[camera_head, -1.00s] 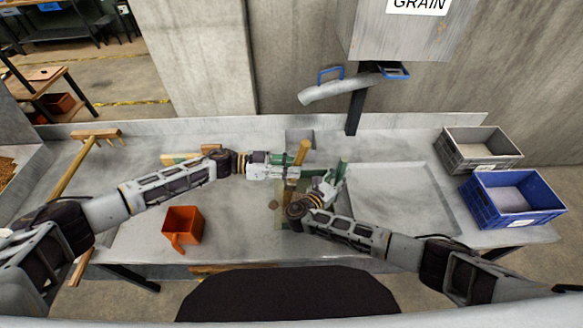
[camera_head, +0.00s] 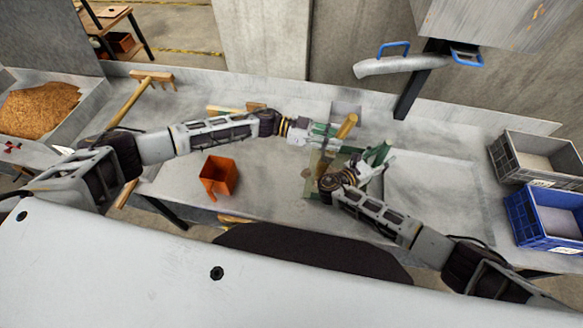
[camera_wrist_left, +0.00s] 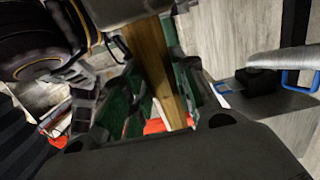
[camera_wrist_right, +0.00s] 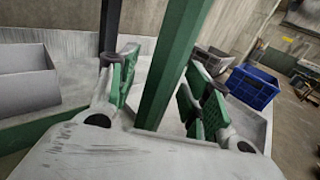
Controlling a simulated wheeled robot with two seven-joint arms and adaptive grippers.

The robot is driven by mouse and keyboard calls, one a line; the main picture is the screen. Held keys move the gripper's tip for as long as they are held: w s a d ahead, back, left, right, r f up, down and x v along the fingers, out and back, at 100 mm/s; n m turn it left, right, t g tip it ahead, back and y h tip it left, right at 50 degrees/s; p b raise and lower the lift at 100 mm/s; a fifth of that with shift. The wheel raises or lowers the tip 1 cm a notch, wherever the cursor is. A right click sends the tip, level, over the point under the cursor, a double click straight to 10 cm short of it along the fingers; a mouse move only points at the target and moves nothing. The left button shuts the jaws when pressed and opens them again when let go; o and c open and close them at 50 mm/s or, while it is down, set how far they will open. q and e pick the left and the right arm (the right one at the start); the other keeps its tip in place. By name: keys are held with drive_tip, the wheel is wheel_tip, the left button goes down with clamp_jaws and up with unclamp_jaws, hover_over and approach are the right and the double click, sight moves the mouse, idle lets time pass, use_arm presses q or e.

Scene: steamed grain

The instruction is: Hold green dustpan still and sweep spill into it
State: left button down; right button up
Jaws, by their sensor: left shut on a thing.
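My left gripper (camera_head: 312,133) is shut on a wooden handle (camera_head: 347,126), which stands tilted over the middle of the bench. The handle also runs between the fingers in the left wrist view (camera_wrist_left: 155,75); its lower end is hidden. My right gripper (camera_head: 380,158) is just to the right, with its fingers spread on both sides of a green upright bar, seen in the right wrist view as the green dustpan's handle (camera_wrist_right: 172,70). I see gaps beside the bar. An olive flat part (camera_head: 318,186) shows below the grippers, mostly covered by my right wrist. A small brownish patch (camera_head: 306,173) lies beside it.
An orange scoop (camera_head: 219,177) stands at the front of the bench. A wooden rake (camera_head: 125,105) lies at the left. A shallow tray (camera_head: 435,190) is on the right, with grey (camera_head: 535,160) and blue (camera_head: 545,215) crates beyond. A metal spout (camera_head: 400,66) hangs behind.

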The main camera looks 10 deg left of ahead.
drive_tip(key=shift+s+a, duration=0.1)
drive_tip(key=shift+a, duration=0.05)
drive_tip(key=v, duration=1.1)
drive_tip(key=shift+s+a, duration=0.2)
drive_tip(key=shift+s, duration=0.05)
drive_tip(key=shift+s, duration=0.1)
idle(0.6)
